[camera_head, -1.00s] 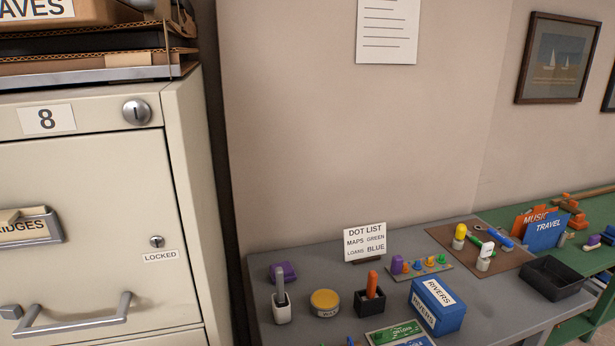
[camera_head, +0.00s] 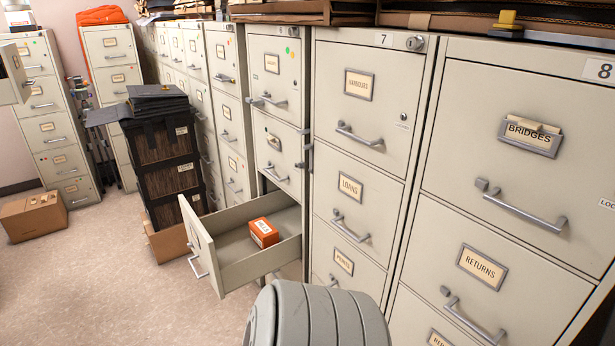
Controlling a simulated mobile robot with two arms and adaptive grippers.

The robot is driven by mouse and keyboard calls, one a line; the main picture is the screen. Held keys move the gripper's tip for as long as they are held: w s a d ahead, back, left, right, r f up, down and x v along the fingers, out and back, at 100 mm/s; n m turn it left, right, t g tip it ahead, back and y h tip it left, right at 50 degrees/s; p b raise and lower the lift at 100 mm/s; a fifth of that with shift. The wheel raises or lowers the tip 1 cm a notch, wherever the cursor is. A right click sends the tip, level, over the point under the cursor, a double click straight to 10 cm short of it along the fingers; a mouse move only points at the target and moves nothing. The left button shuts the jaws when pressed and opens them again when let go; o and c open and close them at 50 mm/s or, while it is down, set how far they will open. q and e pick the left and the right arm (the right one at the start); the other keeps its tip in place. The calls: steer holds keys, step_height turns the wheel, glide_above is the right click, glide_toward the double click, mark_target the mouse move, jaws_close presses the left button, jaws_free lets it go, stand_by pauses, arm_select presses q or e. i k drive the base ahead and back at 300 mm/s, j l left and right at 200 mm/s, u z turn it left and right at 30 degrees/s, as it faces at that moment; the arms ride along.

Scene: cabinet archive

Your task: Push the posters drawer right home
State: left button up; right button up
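One drawer (camera_head: 246,243) stands pulled far out, low in the row, from the cabinet just left of cabinet 7. Its front (camera_head: 199,250) is seen edge-on with its handle (camera_head: 195,262), so I cannot read its label or tell whether it is the posters drawer. An orange box (camera_head: 263,232) lies inside it. Cabinet 7 has a low drawer with a small label (camera_head: 343,262) that I cannot read surely; that drawer looks shut. A grey ribbed part of my own arm shows at the bottom centre. Neither gripper is in view.
A black crate stack (camera_head: 165,172) stands behind the open drawer, with a cardboard box (camera_head: 168,240) at its foot. Another drawer (camera_head: 12,72) juts in at the far left. A brown carton (camera_head: 34,216) sits on the floor. The carpet (camera_head: 110,285) at left is clear.

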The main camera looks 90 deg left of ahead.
mark_target(224, 247)
steer(key=u, duration=3.4)
